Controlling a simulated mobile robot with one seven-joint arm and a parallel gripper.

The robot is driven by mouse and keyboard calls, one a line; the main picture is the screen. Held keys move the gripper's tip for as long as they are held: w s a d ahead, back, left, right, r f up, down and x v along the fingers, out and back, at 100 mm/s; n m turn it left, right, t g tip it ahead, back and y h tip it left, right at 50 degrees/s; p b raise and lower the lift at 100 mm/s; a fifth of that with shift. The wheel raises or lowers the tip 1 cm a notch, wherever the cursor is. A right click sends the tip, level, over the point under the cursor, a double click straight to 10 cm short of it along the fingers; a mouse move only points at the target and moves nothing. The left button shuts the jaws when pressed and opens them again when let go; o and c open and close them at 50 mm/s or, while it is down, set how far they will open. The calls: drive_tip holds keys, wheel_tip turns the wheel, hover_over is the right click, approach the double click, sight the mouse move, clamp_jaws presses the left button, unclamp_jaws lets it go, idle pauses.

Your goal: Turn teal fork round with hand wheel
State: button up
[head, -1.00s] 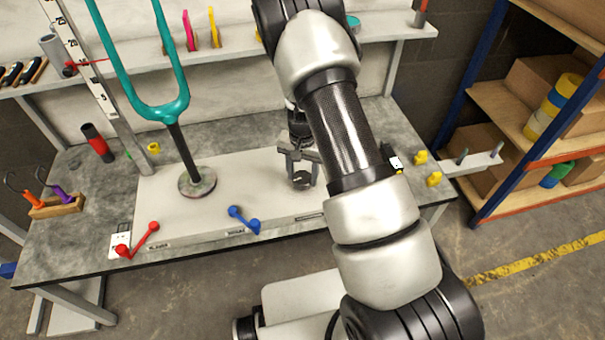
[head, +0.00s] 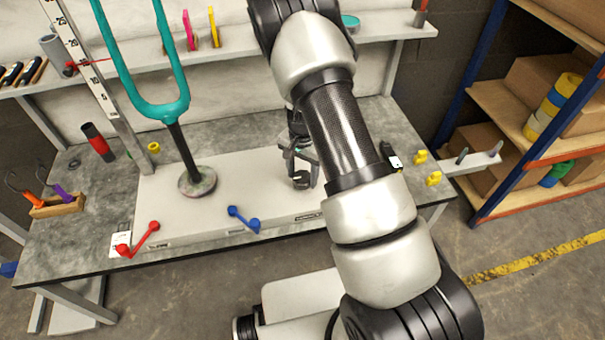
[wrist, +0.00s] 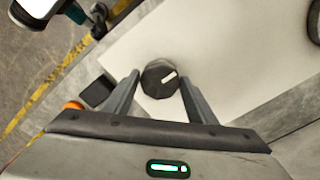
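The teal fork (head: 155,108) stands upright on a dark post that rises from a round, paint-stained base (head: 197,181) on the white panel. Its tines run out of the top of the head view. The hand wheel (wrist: 160,79) is a small dark knob with a white mark on top. It sits on the same panel to the right of the fork and also shows in the head view (head: 300,182). My gripper (wrist: 160,82) points down over the wheel with one finger on each side, close against it. The gripper also shows in the head view (head: 302,178).
A red lever (head: 138,240) and a blue lever (head: 244,220) lie along the panel's front. A scale post (head: 98,90) with a red pointer stands left of the fork. Yellow pieces (head: 433,178) lie at the right end of the bench.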

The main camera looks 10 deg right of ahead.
drive_tip(key=shift+o, duration=1.2)
wheel_tip(320, 180, up, 18)
drive_tip(key=p, duration=0.3)
drive_tip(key=shift+f, duration=0.25)
wheel_tip(320, 180, up, 11)
drive_tip(key=n+t+y, duration=0.1)
drive_tip(key=n, duration=0.1)
hover_over(302, 177)
drive_tip(key=s+a, duration=0.1)
drive_tip(key=s, duration=0.3)
drive_tip(key=s+r+n+t+h, duration=0.1)
drive_tip(key=s+r+n+t, duration=0.15)
drive_tip(key=s+r, duration=0.6)
drive_tip(key=s+r+n+t, duration=0.2)
drive_tip(key=s+r+n, duration=0.3)
drive_tip(key=s, duration=0.7)
wheel_tip(302, 177, up, 15)
drive_tip(key=p, duration=1.4)
drive_tip(key=shift+s+d, duration=0.15)
drive_tip(key=shift+d, duration=0.15)
